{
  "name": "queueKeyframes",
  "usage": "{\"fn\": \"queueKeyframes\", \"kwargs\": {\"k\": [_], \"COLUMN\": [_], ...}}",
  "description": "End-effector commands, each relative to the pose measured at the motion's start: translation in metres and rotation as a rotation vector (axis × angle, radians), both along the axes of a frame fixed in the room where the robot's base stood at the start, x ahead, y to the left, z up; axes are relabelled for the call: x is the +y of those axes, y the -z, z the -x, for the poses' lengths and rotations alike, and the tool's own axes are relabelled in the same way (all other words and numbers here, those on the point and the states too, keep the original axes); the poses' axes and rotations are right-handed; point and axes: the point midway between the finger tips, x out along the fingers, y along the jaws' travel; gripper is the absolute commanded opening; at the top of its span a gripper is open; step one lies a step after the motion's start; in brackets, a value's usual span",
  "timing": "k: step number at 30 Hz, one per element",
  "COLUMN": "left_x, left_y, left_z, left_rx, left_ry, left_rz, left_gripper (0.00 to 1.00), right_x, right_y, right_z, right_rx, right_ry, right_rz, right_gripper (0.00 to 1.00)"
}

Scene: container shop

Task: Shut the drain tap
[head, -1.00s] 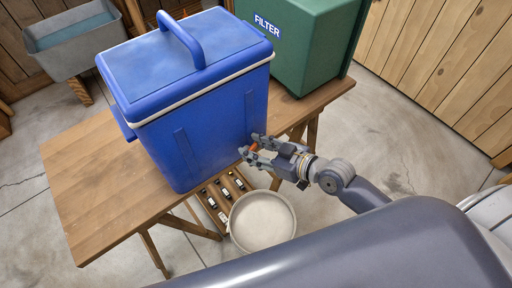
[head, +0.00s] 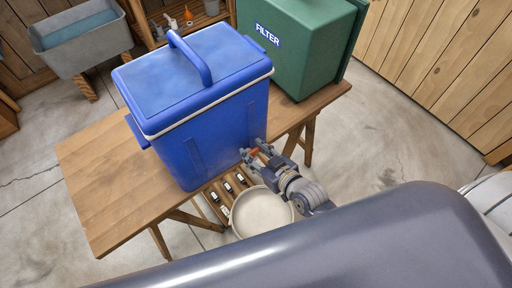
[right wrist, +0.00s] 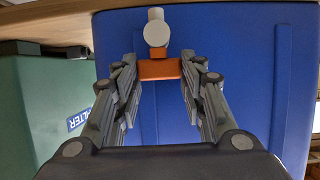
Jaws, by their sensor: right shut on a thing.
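The blue cooler (head: 205,110) with a lid and carry handle stands upright on the wooden table. The drain tap's orange lever (head: 254,153) shows low on the cooler's side facing my right arm. In the right wrist view the tap has a pale round body (right wrist: 156,30) with the orange lever (right wrist: 160,69) across it. My right gripper (head: 256,152) is at the tap, its fingers on either side of the lever and shut on it. The right gripper also shows in the wrist view (right wrist: 160,85). My left gripper is not in view.
A green filter box (head: 295,45) stands beside the cooler on the wooden table (head: 95,190). A round pale basin (head: 261,212) sits below the tap, beside a slatted rack of small bottles (head: 228,190). A grey sink (head: 85,45) is at the back left.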

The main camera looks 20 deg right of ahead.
Motion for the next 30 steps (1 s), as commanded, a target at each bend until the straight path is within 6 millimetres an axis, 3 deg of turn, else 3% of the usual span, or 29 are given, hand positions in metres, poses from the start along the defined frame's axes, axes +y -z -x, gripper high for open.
{"fn": "queueKeyframes", "kwargs": {"k": [11, 12, 14, 25, 30], "left_x": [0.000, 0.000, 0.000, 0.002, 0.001], "left_y": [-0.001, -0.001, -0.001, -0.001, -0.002], "left_z": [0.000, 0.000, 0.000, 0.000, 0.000], "left_rx": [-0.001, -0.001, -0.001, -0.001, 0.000], "left_ry": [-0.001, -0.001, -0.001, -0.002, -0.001], "left_rz": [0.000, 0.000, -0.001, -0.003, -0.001], "left_gripper": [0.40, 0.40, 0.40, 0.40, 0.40], "right_x": [0.000, 0.000, 0.000, 0.000, -0.005], "right_y": [-0.001, -0.001, -0.001, -0.001, -0.007], "right_z": [-0.001, -0.001, -0.001, 0.002, 0.017], "right_rx": [-0.004, -0.004, -0.003, -0.001, 0.000], "right_ry": [0.010, 0.009, 0.009, 0.008, 0.008], "right_rz": [-0.002, -0.002, -0.002, -0.001, 0.000], "right_gripper": [0.14, 0.47, 0.58, 0.58, 0.58]}}
